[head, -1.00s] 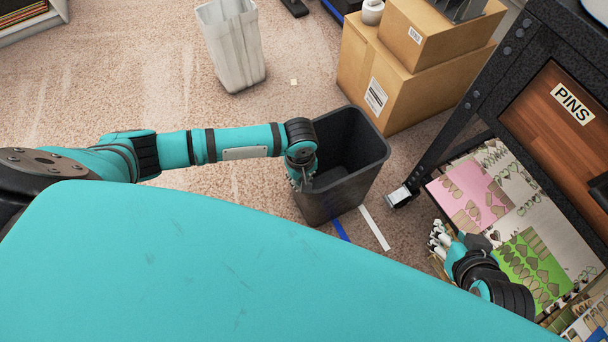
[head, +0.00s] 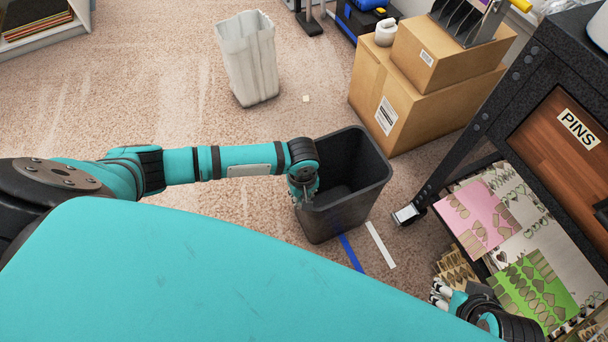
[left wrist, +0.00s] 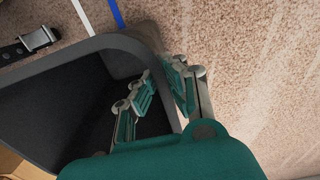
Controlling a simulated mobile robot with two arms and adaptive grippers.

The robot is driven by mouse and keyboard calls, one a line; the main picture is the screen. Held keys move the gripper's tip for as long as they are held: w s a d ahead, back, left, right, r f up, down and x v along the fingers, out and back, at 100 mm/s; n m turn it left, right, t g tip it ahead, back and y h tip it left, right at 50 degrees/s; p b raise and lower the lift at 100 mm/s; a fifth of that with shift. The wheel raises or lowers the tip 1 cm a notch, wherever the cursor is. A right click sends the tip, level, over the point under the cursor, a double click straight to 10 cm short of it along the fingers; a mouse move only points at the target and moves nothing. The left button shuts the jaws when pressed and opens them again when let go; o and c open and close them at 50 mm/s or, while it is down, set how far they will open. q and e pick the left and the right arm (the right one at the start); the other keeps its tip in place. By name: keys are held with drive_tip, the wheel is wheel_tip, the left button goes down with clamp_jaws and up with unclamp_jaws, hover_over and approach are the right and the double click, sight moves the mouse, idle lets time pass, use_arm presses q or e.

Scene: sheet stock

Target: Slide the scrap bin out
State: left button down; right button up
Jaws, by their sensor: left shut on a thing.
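The dark grey scrap bin (head: 352,209) stands upright on the carpet, open at the top, beside the black rack. My left gripper (head: 304,196) is at the bin's left wall and shut on its rim. In the left wrist view the fingers (left wrist: 160,92) straddle the rim of the bin (left wrist: 62,105), one inside and one outside. The inside of the bin is dark, and I see nothing in it. My right gripper (head: 439,292) is at the lower right, by the rack's sheets; its fingers are too small to read.
The black rack (head: 470,150) with a caster stands right of the bin. Cardboard boxes (head: 400,110) sit behind it. A pale bin (head: 248,60) stands farther back. Blue tape (head: 351,253) and white tape (head: 380,245) lie by the bin. Carpet at left is clear.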

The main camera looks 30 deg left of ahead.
use_arm(q)
drive_tip(key=shift+a, duration=0.1)
drive_tip(key=c, duration=1.4)
unclamp_jaws()
wheel_tip(320, 180, up, 12)
drive_tip(key=shift+s, duration=0.15)
